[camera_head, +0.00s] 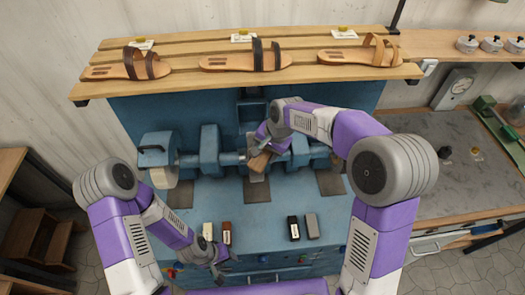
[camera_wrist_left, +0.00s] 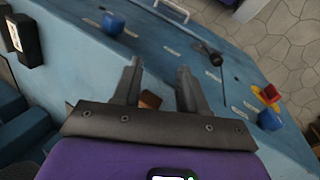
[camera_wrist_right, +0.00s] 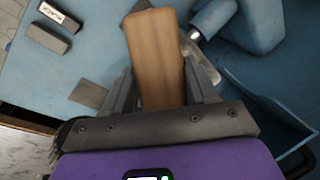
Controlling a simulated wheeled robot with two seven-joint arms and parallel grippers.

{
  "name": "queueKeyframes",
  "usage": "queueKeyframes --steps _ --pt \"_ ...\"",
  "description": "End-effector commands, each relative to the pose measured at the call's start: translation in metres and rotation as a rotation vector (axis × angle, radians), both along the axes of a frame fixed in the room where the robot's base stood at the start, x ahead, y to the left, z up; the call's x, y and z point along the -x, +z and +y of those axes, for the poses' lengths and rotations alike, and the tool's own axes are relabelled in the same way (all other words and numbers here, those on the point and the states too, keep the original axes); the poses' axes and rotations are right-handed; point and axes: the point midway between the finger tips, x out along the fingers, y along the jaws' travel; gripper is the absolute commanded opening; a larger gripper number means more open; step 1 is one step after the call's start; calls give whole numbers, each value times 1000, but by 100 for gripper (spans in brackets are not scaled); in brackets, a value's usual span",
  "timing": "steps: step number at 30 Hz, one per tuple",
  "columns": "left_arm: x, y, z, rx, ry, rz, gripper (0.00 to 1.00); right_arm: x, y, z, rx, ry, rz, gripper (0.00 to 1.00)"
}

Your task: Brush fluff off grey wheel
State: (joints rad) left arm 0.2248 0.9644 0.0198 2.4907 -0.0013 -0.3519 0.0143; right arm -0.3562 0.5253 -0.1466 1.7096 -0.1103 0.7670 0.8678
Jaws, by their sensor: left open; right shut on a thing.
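My right gripper (camera_head: 262,148) is shut on a brown wooden block (camera_head: 259,162), likely the brush, at the middle of the blue machine. In the right wrist view the block (camera_wrist_right: 155,55) sticks out beyond the fingers; I see no bristles. A light grey curved part (camera_wrist_right: 203,60) lies just behind it, partly hidden; I cannot tell whether it is the grey wheel or whether they touch. No fluff can be made out. My left gripper (camera_head: 217,262) is open and low over the machine's front edge; its spread fingers (camera_wrist_left: 158,75) show in the left wrist view.
The blue machine (camera_head: 180,215) has a pale wheel (camera_head: 163,178) at its left end. White (camera_head: 208,230), brown (camera_head: 227,233), black (camera_head: 293,228) and grey (camera_head: 312,226) bars lie on its front. Sandals stand on a wooden shelf (camera_head: 190,60) above. A grey-topped bench (camera_head: 450,185) is at right.

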Motion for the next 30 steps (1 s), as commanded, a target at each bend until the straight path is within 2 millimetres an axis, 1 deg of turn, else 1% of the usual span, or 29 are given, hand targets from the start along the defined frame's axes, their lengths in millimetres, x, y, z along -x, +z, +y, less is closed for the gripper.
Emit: queueKeyframes --steps 10,17,25,30 --pt "0 5 0 0 0 0 43 1 1 26 0 3 1 33" --pt "0 6 0 0 0 0 43 1 1 34 1 2 1 33" --pt "0 11 0 0 0 0 43 2 2 56 0 3 1 33" --pt "0 11 0 0 0 0 43 2 2 62 0 1 1 33"
